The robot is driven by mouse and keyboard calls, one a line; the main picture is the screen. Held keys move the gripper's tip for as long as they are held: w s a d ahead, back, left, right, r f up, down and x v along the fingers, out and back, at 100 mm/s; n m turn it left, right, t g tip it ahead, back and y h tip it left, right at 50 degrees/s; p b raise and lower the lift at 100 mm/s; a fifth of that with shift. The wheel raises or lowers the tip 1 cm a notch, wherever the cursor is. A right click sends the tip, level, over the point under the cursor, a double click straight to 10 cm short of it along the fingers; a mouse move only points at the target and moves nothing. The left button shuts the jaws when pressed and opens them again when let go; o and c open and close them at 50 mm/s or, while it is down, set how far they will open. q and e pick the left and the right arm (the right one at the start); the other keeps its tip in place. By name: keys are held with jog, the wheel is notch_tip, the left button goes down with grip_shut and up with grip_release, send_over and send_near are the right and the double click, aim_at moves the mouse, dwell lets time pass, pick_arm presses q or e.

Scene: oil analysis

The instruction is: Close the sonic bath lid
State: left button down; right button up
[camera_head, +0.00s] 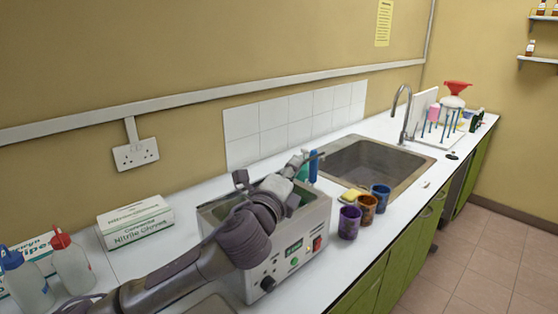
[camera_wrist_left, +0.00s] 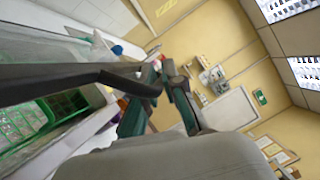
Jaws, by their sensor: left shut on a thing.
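The sonic bath (camera_head: 290,262) is a grey box on the white counter, with a small display, knobs and a red switch on its front. Its top looks at least partly uncovered, and green shows inside. My left gripper (camera_head: 308,161) is over the bath's far end, with my arm across its top. In the left wrist view the left gripper (camera_wrist_left: 160,98) is closed around the end of a dark handle. The handle joins a dark, tilted bar that looks like the lid (camera_wrist_left: 45,82), seen nearly edge-on. Most of the lid is hidden in the head view. My right gripper is not in view.
Purple (camera_head: 349,222), brown (camera_head: 367,210) and blue (camera_head: 380,197) cups stand right of the bath. A sink (camera_head: 375,165) lies beyond. A glove box (camera_head: 135,222) and wash bottles (camera_head: 72,266) are at the left.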

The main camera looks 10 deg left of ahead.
pick_arm(q)
jog(key=s+d+f+m+t+h+b, duration=0.1)
jog(key=s+d+f+m+h+b, duration=0.1)
jog(key=f+m+b, duration=0.4)
jog(key=shift+s+d+f+m+h+b, duration=0.25)
jog(key=shift+d+f+m+h+b, duration=0.5)
jog(key=shift+f, duration=1.45)
jog(key=shift+a+n+y, duration=0.15)
jog(key=shift+n+y, duration=0.1)
jog(key=c, duration=1.5)
grip_release()
jog(key=shift+c, duration=0.2)
